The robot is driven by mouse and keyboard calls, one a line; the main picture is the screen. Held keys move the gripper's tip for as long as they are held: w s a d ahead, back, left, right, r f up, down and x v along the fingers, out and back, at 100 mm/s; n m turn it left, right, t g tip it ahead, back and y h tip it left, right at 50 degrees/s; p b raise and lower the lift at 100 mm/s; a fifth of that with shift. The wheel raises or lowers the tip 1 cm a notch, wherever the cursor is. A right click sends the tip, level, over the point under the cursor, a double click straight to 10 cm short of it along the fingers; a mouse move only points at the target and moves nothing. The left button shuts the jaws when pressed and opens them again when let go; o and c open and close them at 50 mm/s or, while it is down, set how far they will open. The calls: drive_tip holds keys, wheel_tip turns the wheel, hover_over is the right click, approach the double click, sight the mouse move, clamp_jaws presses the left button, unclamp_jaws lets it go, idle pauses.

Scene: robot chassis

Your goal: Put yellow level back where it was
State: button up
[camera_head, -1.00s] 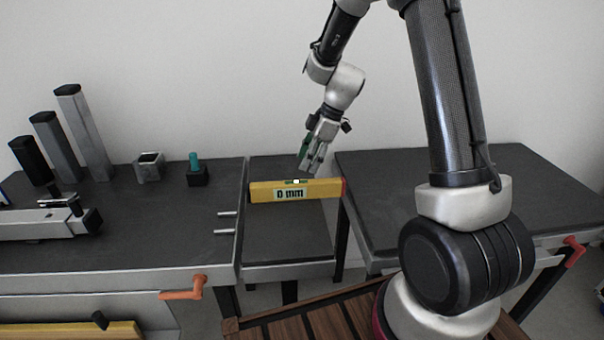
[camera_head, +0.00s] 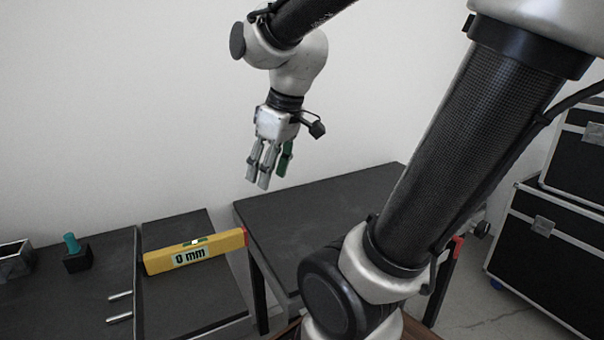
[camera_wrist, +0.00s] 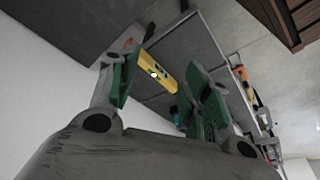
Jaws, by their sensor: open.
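The yellow level (camera_head: 195,251), marked "0 mm" with a green vial on top, stands on edge on the narrow dark middle section of the bench (camera_head: 205,295). A red end cap shows at its right end. My gripper (camera_head: 266,172) is open and empty, up in the air to the right of the level and apart from it. In the wrist view the level (camera_wrist: 160,73) shows in the background between the open green-padded fingers (camera_wrist: 160,95), without contact.
A black block with a teal peg (camera_head: 76,256) and an open metal box (camera_head: 15,260) stand on the left bench. Two metal rods (camera_head: 119,307) stick out at its edge. The right bench top (camera_head: 330,205) is clear. Black cases (camera_head: 550,250) stand at the far right.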

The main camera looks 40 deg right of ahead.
drive_tip(key=s+d+m+t+h, duration=0.1)
drive_tip(key=s+d+m, duration=0.2)
drive_tip(key=s, duration=0.4)
drive_tip(key=shift+s+r+m, duration=0.25)
drive_tip(key=shift+r+m, duration=0.1)
drive_tip(key=shift+m, duration=0.35)
idle(0.4)
